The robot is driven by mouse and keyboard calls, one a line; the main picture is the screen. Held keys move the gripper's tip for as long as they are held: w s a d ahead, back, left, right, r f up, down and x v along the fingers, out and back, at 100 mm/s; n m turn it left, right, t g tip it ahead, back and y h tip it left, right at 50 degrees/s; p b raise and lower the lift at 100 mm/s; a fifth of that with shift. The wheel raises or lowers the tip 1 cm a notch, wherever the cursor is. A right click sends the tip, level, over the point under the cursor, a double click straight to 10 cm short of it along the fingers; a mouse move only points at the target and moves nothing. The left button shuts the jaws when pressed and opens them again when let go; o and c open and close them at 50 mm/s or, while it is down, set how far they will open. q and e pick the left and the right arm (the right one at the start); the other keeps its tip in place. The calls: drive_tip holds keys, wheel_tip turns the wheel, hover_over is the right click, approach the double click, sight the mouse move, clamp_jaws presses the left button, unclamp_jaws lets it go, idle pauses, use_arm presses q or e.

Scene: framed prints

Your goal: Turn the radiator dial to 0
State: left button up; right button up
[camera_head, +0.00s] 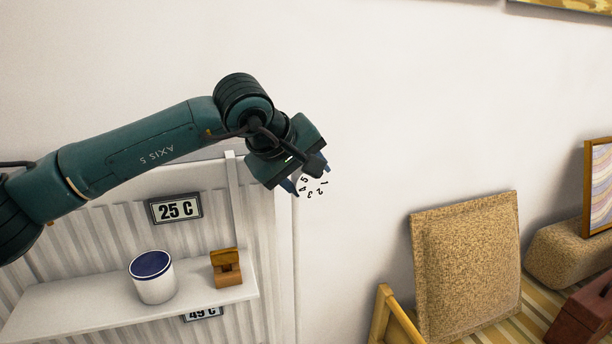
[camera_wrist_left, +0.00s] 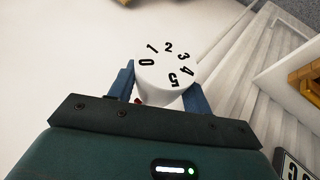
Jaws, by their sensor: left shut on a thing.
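The radiator dial (camera_head: 312,188) is a white round knob with black numbers, beside the radiator's upper right corner. In the left wrist view the dial (camera_wrist_left: 163,70) shows 0 to 5 on its face, with 0 at the left and 5 at the lower right. A small red mark (camera_wrist_left: 138,101) shows near the left finger, below the 0. My left gripper (camera_head: 307,177) is shut on the dial, with one blue finger on each side of it. The gripper hides part of the dial in the head view. My right gripper is not in view.
The white radiator (camera_head: 105,235) carries a "25 C" display (camera_head: 175,208). A shelf (camera_head: 75,306) in front holds a blue-topped white container (camera_head: 153,283) and a small wooden object (camera_head: 227,272). A cushion (camera_head: 466,262) stands at the right. The wall right of the dial is clear.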

use_arm(q)
drive_tip(key=o, duration=1)
drive_tip(key=shift+c, duration=0.2)
drive_tip(key=v, duration=1.3)
drive_tip(key=shift+b, duration=0.3)
